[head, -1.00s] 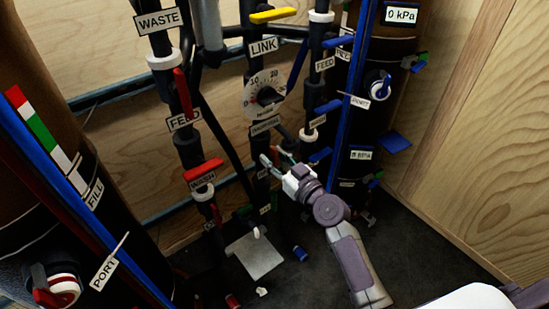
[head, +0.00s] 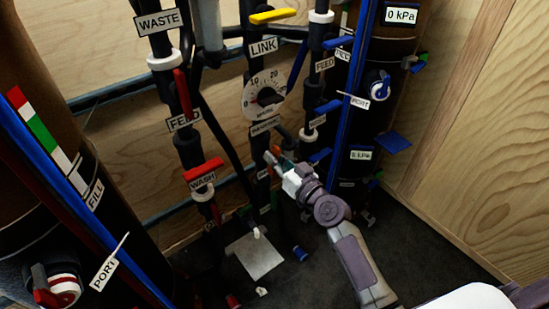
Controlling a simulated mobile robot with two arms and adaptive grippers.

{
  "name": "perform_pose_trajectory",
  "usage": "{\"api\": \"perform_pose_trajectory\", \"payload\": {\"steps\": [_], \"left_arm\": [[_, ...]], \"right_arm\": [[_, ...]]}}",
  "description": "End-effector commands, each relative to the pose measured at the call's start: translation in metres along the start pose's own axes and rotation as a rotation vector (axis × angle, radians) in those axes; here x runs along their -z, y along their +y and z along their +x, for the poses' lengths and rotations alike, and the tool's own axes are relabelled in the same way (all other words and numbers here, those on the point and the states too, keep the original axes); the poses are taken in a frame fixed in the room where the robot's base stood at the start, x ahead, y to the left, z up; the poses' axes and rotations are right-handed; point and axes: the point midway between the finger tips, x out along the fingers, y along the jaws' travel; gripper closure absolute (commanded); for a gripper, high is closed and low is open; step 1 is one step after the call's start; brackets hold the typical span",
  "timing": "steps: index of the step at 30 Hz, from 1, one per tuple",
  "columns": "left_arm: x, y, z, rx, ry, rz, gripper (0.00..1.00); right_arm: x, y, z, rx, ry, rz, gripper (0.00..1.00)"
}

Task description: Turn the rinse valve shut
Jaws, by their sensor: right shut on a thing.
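My right gripper (head: 276,158) is in front of the middle pipe, below the round dial. It is shut on a small valve handle there, mostly hidden by the fingers. A reddish part shows at its left fingertip. I cannot read a RINSE label; the small label (head: 265,127) just above the gripper is too blurred to read. My left gripper is not in view.
A yellow handle (head: 272,16) is above the LINK label. Blue handles (head: 327,106) are close on the right. A thick black column (head: 365,200) stands behind my wrist. The floor (head: 425,235) at right is clear.

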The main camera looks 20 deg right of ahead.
Motion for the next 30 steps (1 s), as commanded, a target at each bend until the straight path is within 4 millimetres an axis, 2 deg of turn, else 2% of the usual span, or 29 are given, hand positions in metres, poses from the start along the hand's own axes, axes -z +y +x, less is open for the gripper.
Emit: {"api": "perform_pose_trajectory", "payload": {"steps": [14, 30], "left_arm": [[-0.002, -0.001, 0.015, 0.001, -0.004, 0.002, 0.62], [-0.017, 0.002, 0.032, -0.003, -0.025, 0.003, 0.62]], "right_arm": [[-0.001, 0.004, 0.0, 0.0, -0.001, 0.45, 1.0], [-0.003, 0.008, 0.0, -0.001, 0.0, 0.959, 1.0]]}}
